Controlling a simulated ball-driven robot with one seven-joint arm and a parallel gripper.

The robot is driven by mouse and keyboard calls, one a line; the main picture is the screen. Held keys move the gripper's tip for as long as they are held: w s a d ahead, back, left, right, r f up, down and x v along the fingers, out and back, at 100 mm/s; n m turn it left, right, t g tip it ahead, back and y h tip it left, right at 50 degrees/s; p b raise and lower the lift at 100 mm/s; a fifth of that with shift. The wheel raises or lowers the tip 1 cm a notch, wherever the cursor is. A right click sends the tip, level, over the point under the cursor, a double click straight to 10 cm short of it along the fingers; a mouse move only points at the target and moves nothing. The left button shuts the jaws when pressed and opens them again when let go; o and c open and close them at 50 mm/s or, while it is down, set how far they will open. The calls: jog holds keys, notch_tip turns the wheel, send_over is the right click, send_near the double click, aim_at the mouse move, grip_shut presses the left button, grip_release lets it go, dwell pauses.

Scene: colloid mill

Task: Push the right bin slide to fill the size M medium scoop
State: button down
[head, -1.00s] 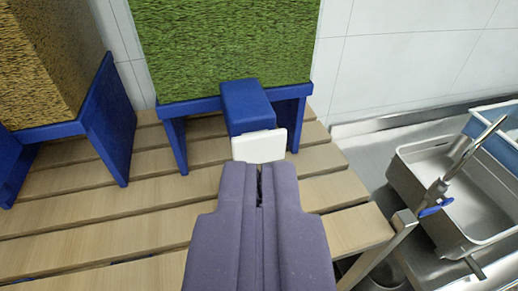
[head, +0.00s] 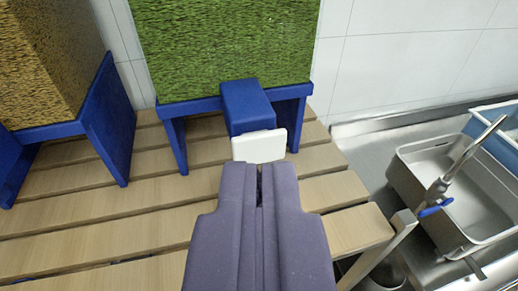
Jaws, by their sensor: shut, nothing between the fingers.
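The right bin (head: 222,45) is filled with green grain-like material and stands on a blue frame at the back of a slatted wooden table. Its slide is a blue block (head: 247,103) with a white front plate (head: 259,146), sticking out below the bin toward me. My purple gripper (head: 259,168) is shut and empty. Its fingertips are at the lower edge of the white plate, touching it or very close; I cannot tell which. I cannot make out a scoop in this view.
The left bin (head: 50,60), with yellow-brown material, stands on its own blue frame (head: 105,120). The slatted table (head: 100,238) is bare in front. At the right are a grey basin (head: 455,190), a metal tap (head: 470,160) and a blue tub (head: 497,138).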

dwell(0.4)
jog(key=w+a+f+m+g+p, duration=0.15)
jog(key=w+f+p, duration=0.45)
jog(key=w+p, duration=0.95)
jog(key=s+d+f+m+g+h+p, duration=0.1)
jog(key=s+d+f+g+h+p, duration=0.2)
jog(key=s+f+p, duration=0.5)
jog(key=s+d+p, duration=0.1)
jog(key=s+p, duration=0.1)
jog(key=p, duration=0.9)
jog(key=shift+s+d+f+p, duration=0.15)
jog(key=shift+d+f+p, duration=0.1)
jog(key=shift+f+p, duration=0.1)
jog(key=shift+m+g, duration=0.25)
jog(key=w+a+p, duration=0.2)
jog(key=w+p, duration=0.1)
jog(key=w, duration=0.5)
jog(key=shift+w+a, duration=0.15)
jog(key=shift+w, duration=0.15)
jog(key=shift+w+r, duration=0.1)
